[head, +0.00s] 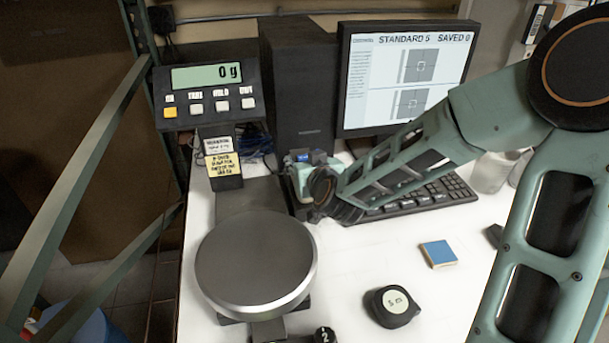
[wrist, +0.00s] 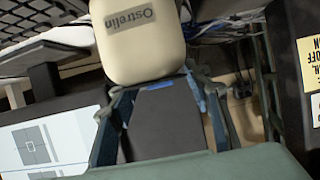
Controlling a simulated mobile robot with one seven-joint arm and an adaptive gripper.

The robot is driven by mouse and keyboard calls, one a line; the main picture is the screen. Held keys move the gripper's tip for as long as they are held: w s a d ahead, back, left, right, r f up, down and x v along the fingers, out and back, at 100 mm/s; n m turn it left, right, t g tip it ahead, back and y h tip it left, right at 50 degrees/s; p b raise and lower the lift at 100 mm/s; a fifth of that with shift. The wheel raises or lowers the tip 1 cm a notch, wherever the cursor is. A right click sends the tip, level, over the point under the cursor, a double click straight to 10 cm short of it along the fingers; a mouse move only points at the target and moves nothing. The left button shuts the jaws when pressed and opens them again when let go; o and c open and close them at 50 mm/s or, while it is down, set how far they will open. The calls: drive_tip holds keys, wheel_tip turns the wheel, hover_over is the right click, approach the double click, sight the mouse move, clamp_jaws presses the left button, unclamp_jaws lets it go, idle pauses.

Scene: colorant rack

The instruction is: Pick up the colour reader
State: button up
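My gripper (wrist: 155,95) shows in the wrist view, its two teal-blue fingers spread to either side of a dark middle part with a small blue patch. A cream, rounded block (wrist: 140,42) with a grey label reading something like "Ostrelin" lies just beyond, level with the fingertips; it appears to be the colour reader. I cannot tell whether the fingers touch its sides. In the head view my gripper (head: 305,180) is at the left end of the keyboard, in front of the black computer tower. My wrist hides the fingertips there, and the reader cannot be made out.
A scale with a round metal pan (head: 255,262) and a display (head: 207,76) reading 0 g stands at left. The keyboard (head: 425,192) and monitor (head: 405,75) are behind my arm. A blue tile (head: 438,254) and a tape measure (head: 392,306) lie on the white table (head: 350,262).

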drive_tip(key=c, duration=0.7)
drive_tip(key=shift+w+r, duration=0.1)
clamp_jaws()
drive_tip(key=shift+r, duration=0.15)
